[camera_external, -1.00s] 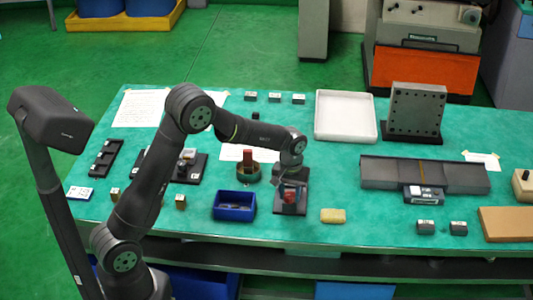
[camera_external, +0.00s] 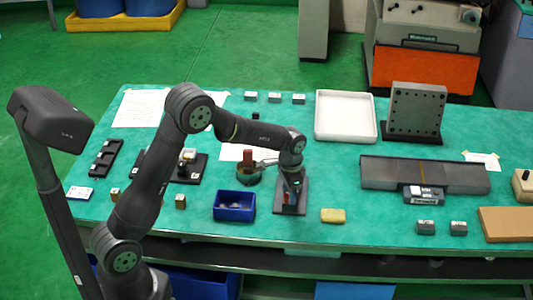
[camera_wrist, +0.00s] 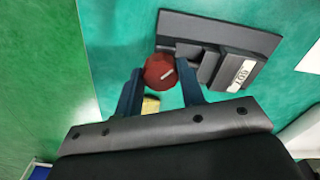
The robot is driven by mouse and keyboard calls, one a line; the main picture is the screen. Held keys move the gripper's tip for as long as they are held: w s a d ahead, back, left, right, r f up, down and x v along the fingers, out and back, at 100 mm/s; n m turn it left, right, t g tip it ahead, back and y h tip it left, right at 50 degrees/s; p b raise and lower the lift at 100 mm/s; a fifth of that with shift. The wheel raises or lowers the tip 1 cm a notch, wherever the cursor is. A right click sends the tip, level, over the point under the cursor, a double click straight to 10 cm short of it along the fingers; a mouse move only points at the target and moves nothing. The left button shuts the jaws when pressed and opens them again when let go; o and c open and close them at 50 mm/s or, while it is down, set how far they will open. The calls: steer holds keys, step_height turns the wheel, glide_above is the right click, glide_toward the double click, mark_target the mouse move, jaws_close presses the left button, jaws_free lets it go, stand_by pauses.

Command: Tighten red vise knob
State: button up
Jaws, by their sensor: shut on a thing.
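The red vise knob (camera_wrist: 160,71) is round with a pale mark on its face, and it sits at the near side of the dark vise (camera_wrist: 228,66) in the wrist view. My gripper (camera_wrist: 160,67) has one dark finger on each side of the knob and is shut on it. In the external view the vise base (camera_external: 303,187) lies near the table's front edge, under my wrist. The knob is mostly covered there by my gripper.
A blue bin (camera_external: 234,206) stands left of the vise, and a yellow sponge (camera_external: 333,215) lies to its right. A white tray (camera_external: 345,116) lies farther back.

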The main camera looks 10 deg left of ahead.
steer(key=shift+m, duration=2)
steer(key=o, duration=1)
steer(key=shift+r, duration=0.1)
step_height(320, 180, up, 17)
steer(key=shift+r, duration=0.2)
steer(key=shift+f, duration=0.15)
step_height(320, 180, down, 17)
steer(key=shift+f, duration=0.15)
